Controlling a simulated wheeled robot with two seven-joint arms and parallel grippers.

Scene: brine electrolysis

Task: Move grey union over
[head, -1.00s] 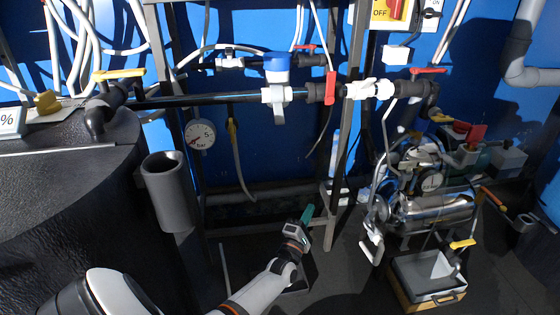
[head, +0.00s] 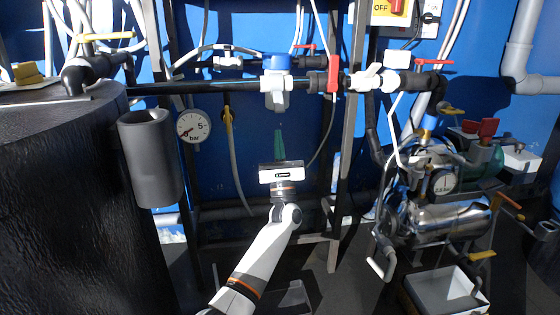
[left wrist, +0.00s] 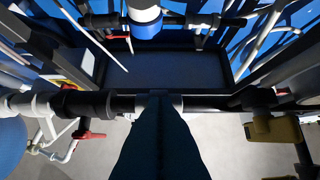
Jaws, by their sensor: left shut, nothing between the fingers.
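A dark grey coupling (head: 316,82) that looks like the grey union sits in the black horizontal pipe, between the blue-capped white filter (head: 277,88) and a red handle (head: 333,74). I cannot be sure that it is the union. My left gripper (head: 279,142) points up below the filter, apart from the pipe, with its green fingers together and nothing between them. In the left wrist view its dark fingers (left wrist: 160,125) overlap the pipe and hide part of it. My right gripper is out of view.
A white valve (head: 375,79) continues the pipe to the right. A pressure gauge (head: 193,126) hangs left of my gripper. A grey open cup (head: 150,160) is fixed to the large black tank (head: 70,190). Upright frame posts (head: 345,170) stand right of the gripper. A grey tray (head: 445,290) lies lower right.

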